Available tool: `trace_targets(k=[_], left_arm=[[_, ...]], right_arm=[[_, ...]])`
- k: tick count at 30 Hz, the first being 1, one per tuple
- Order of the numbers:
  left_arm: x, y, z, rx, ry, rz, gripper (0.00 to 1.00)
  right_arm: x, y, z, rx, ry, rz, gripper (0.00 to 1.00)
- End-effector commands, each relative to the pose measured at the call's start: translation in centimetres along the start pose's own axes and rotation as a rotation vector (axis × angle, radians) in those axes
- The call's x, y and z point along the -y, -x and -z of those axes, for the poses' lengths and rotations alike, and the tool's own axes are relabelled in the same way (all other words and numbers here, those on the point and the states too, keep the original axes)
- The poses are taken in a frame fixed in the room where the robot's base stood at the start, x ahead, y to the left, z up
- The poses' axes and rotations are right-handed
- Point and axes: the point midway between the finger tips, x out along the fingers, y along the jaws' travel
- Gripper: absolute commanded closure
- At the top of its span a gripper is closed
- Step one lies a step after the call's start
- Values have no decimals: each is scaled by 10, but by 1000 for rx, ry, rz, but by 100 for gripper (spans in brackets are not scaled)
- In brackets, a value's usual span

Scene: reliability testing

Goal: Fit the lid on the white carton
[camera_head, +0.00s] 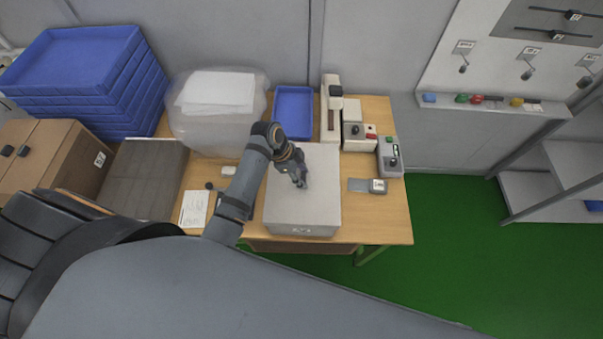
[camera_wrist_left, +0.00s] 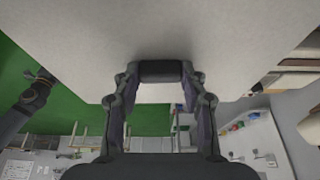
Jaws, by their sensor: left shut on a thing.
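The white carton (camera_head: 301,219) stands on the wooden table, with a label on its front face. A broad, flat, pale top (camera_head: 318,165) covers it in the head view; I cannot tell lid from carton there, or whether there is a gap between them. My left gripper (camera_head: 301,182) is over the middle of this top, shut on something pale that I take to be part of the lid. In the left wrist view, a large pale surface (camera_wrist_left: 160,30) fills the upper part, in front of the left gripper's fingers (camera_wrist_left: 160,95).
Stacked blue trays (camera_head: 85,75), a cardboard box (camera_head: 50,155), a grey case (camera_head: 143,178) and a clear bin (camera_head: 215,135) are at the left. A blue tray (camera_head: 293,112) and small devices (camera_head: 356,131) stand behind the carton. Bare tabletop (camera_head: 385,222) shows at its right.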

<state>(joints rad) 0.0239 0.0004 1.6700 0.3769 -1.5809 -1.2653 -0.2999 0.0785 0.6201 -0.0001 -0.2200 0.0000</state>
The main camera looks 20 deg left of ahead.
Motion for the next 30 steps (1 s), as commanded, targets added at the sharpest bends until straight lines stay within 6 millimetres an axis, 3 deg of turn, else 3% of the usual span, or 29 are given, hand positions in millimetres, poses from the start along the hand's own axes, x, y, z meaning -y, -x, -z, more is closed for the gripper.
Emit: trace_targets(k=[12,13,18,25,30], left_arm=[[0,-1,0,0,0,0,90],[0,-1,0,0,0,0,55],[0,-1,0,0,0,0,32],[0,-1,0,0,0,0,31],[0,-1,0,0,0,0,9]], right_arm=[[0,0,0,0,0,0,24],[0,0,0,0,0,0,24],[0,0,0,0,0,0,24],[0,0,0,0,0,0,24],[0,0,0,0,0,0,24]])
